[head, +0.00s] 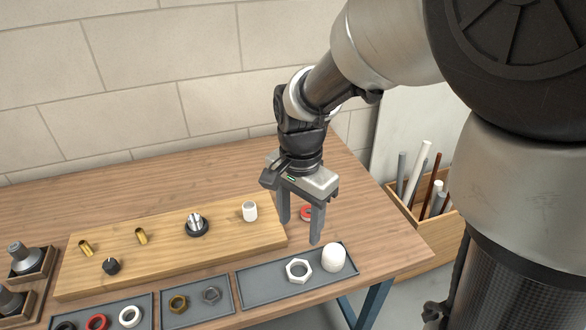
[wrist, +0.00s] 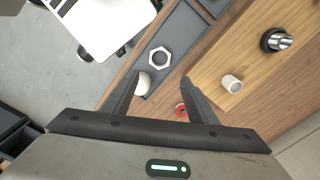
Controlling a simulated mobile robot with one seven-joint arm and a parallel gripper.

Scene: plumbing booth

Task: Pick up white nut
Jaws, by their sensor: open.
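The white nut (head: 299,270) is a hexagonal ring lying flat in the right-hand grey tray (head: 262,291) in the head view. In the wrist view the white nut (wrist: 160,57) lies beyond my fingertips, between them from side to side. My gripper (head: 299,231) points down above the table, behind the tray in the head view, with its fingers apart and nothing between them. In the wrist view my gripper (wrist: 160,78) also shows its two fingers spread. A white cap-like cylinder (head: 333,257) stands right beside the nut; in the wrist view it is partly hidden by the left finger.
A red ring (head: 306,213) lies on the table behind my fingers. A wooden board (head: 170,251) at left carries brass fittings, a white cylinder (head: 250,211) and a dark-based fitting (head: 196,224). Other trays hold nuts and rings. A crate of pipes (head: 447,228) stands beyond the table's right edge.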

